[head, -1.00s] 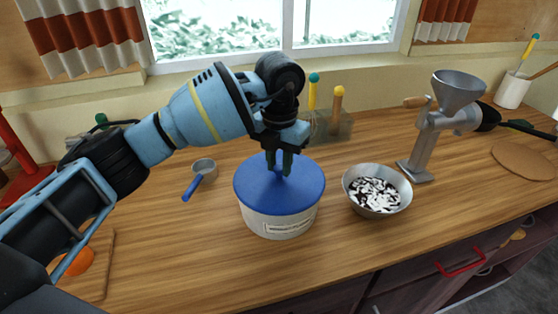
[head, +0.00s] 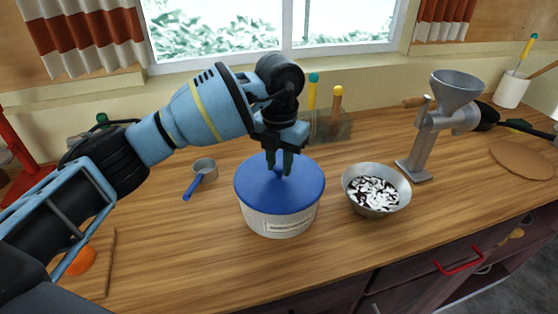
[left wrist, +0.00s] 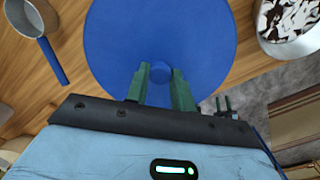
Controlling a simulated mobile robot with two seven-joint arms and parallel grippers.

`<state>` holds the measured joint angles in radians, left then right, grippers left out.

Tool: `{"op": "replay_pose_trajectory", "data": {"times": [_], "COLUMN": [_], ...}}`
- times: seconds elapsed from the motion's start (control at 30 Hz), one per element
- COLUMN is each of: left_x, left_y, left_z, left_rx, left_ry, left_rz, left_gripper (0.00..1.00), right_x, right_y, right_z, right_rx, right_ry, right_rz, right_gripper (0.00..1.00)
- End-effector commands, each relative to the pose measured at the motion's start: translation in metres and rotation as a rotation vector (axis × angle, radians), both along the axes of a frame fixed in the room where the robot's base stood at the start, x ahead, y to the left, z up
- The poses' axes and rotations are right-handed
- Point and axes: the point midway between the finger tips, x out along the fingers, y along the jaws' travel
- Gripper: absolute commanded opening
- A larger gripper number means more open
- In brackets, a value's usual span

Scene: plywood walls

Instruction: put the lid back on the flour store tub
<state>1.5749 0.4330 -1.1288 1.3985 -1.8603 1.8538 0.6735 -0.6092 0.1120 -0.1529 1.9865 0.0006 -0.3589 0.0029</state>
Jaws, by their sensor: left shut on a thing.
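The flour store tub (head: 270,223) is a low cream tub with a label on its front, standing on the wooden worktop. Its round blue lid (head: 305,182) sits on top of the tub and looks level; it also fills the top of the left wrist view (left wrist: 160,30). My left gripper (head: 279,172) points down at the middle of the lid. In the left wrist view its green fingers (left wrist: 160,85) are closed about the lid's small blue knob (left wrist: 161,72).
A metal bowl (head: 403,187) with dark and white contents stands just right of the tub. A blue-handled measuring cup (head: 204,166) lies to its left. A grain mill (head: 428,140) stands further right. The worktop in front of the tub is clear.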

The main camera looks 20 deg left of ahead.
Motion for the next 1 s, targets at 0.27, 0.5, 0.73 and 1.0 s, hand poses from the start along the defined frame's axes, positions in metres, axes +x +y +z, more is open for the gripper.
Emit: {"op": "replay_pose_trajectory", "data": {"times": [0.27, 0.5, 0.73, 1.0], "left_x": [-0.0001, -0.0001, -0.0001, -0.0001], "left_y": [-0.0001, -0.0001, -0.0001, 0.0], "left_z": [-0.0002, -0.0002, -0.0004, -0.0003], "left_rx": [0.0, 0.0, 0.0, 0.0], "left_ry": [0.001, 0.001, 0.001, 0.001], "left_rz": [0.0, -0.001, -0.001, 0.0], "left_gripper": [0.31, 0.5, 0.67, 0.71], "right_x": [0.0, 0.0, -0.0002, -0.0003], "right_y": [0.0007, 0.0006, 0.0, -0.0013], "right_z": [-0.0001, -0.0002, -0.0004, -0.0005], "right_rx": [0.002, 0.002, 0.0, -0.004], "right_ry": [0.0, 0.0, 0.001, 0.0], "right_rz": [-0.002, -0.002, 0.0, 0.004], "right_gripper": [0.37, 0.37, 0.37, 0.37]}}
